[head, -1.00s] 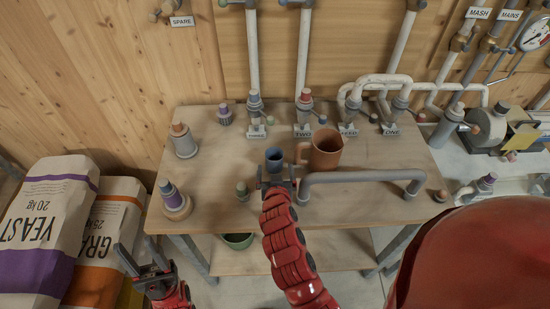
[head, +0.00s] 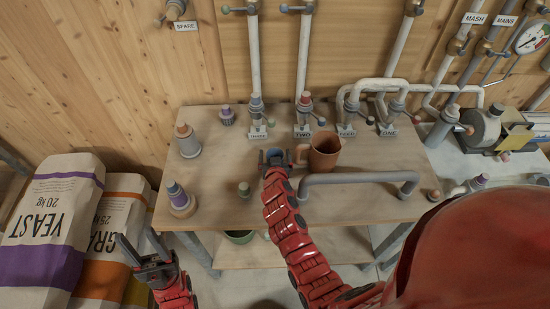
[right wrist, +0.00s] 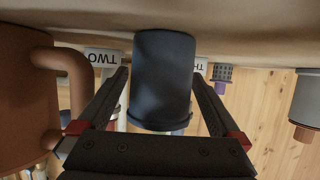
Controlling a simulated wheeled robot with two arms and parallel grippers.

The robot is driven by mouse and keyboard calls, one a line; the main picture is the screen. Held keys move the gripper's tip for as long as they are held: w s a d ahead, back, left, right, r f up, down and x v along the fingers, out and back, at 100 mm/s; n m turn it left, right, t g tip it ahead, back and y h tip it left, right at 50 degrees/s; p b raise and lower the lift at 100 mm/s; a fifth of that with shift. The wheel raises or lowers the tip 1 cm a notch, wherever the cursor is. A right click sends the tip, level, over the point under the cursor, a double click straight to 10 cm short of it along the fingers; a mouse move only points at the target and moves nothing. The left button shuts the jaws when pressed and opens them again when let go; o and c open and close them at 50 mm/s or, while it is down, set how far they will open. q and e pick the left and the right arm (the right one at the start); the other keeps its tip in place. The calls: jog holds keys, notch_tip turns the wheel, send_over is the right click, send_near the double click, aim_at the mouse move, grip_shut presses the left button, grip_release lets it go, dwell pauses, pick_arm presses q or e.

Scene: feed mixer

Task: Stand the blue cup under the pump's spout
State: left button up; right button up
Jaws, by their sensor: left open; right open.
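The small dark blue cup (head: 275,153) stands upright on the wooden table, left of a brown mug (head: 324,153). My right gripper (head: 274,162) is at the cup with its fingers open. In the right wrist view the picture is upside down, and the cup (right wrist: 163,75) shows between the two spread fingers (right wrist: 161,82), with a gap on each side. My left gripper (head: 151,250) is open and empty, low at the left, off the table's front edge. I cannot tell for sure which fitting is the pump's spout.
The brown mug's handle (right wrist: 78,75) is close beside one right finger. A grey bent pipe (head: 360,177) lies right of the cup. Labelled valves (head: 304,110) line the table's back. Bottle-like fittings (head: 187,140) stand at the left. A machine (head: 487,127) is at the far right.

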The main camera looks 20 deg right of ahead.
jog(key=shift+w+d+f, duration=0.1)
jog(key=shift+w+f, duration=0.05)
jog(key=shift+w, duration=0.25)
jog(key=c, duration=1.4)
